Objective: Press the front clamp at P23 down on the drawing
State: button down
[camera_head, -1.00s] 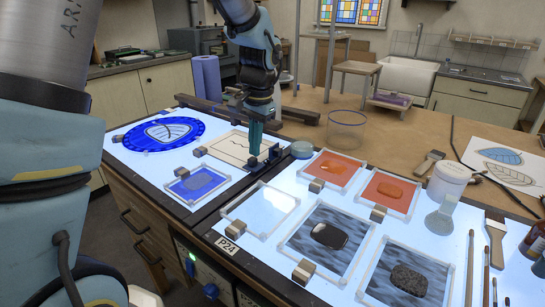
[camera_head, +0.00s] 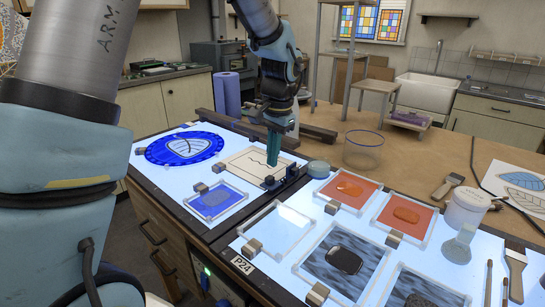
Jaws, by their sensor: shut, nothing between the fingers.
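The drawing (camera_head: 240,164) is a cream sheet with a thin black line, lying on the lit table top. A small dark clamp (camera_head: 269,184) sits at its near right corner, and another dark clamp (camera_head: 292,173) stands just right of it. My gripper (camera_head: 272,164) points down with teal fingers together and empty, right above the drawing's near right edge, close behind the first dark clamp. I cannot tell whether the fingertips touch it. No P23 label is readable; a P24 label (camera_head: 243,265) is at the front edge.
Grey blocks (camera_head: 201,188) and (camera_head: 219,167) sit left of the drawing, near a framed blue pane (camera_head: 232,211). A blue plate with a leaf (camera_head: 158,154) lies far left. Framed panes (camera_head: 291,213) fill the right. A glass bowl (camera_head: 363,150) and a round grey-green lid (camera_head: 319,167) stand behind.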

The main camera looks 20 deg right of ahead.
aim_at(272, 178)
jog(key=w+a+r+b, duration=0.1)
jog(key=w+a+r, duration=0.3)
jog(key=w+r, duration=0.2)
jog(key=shift+w+a+r+b, duration=0.2)
jog(key=shift+w+r+b, duration=0.1)
jog(key=shift+w, duration=0.9)
jog(key=s+a+f+n, duration=0.3)
jog(key=s+a, duration=0.1)
jog(key=a, duration=0.5)
jog(key=s+a+f+n, duration=0.3)
jog(key=s+a+n, duration=0.1)
jog(key=a, duration=0.4)
jog(key=s+a+f+n, duration=0.2)
jog(key=s+a+n, duration=0.2)
jog(key=a, duration=0.5)
jog(key=shift+s+a+f+t+h, duration=0.3)
jog(key=shift+s+f+h, duration=0.1)
jog(key=shift+s, duration=0.6)
